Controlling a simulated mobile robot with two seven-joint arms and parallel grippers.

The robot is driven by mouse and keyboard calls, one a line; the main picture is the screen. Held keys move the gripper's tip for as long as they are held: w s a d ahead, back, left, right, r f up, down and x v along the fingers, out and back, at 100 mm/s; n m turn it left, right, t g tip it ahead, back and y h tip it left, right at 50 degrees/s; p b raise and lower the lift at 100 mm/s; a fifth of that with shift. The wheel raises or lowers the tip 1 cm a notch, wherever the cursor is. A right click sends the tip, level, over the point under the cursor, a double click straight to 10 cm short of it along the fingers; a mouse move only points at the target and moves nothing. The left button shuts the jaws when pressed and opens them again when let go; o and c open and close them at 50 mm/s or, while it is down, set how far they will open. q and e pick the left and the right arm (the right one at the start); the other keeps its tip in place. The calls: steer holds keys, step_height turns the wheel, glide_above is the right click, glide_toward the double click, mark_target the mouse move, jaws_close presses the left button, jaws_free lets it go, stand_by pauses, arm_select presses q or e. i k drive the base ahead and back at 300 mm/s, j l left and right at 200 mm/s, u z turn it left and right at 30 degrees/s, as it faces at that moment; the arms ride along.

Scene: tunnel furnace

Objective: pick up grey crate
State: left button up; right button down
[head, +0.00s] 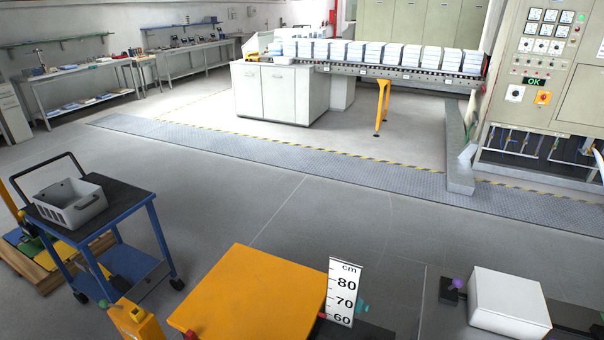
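The grey crate (70,203) is a small open box with slots in its front wall. It sits on the dark top of a blue trolley (155,195) at the left of the head view. It looks empty, but part of its inside is hidden by its walls. Neither of my grippers shows in the head view, and nothing is touching the crate except the trolley top.
An orange-topped block (250,295) with a centimetre scale (343,291) stands in front, near a yellow post (136,318). A white box (508,300) is at lower right. A pallet (35,262) lies beside the trolley. The middle floor is clear; a loaded conveyor (400,72) stands behind.

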mark_target(70, 203)
steer(key=k+l+z, duration=0.35)
steer(key=k+l, duration=0.15)
steer(key=u, duration=1.75)
steer(key=i+j+u, duration=0.2)
steer(key=i+u, duration=0.15)
steer(key=i, duration=0.25)
steer(key=i+j+u, duration=0.1)
steer(key=i+u, duration=0.2)
steer(key=i, duration=0.3)
steer(key=i+j, duration=0.1)
steer(key=i, duration=1.5)
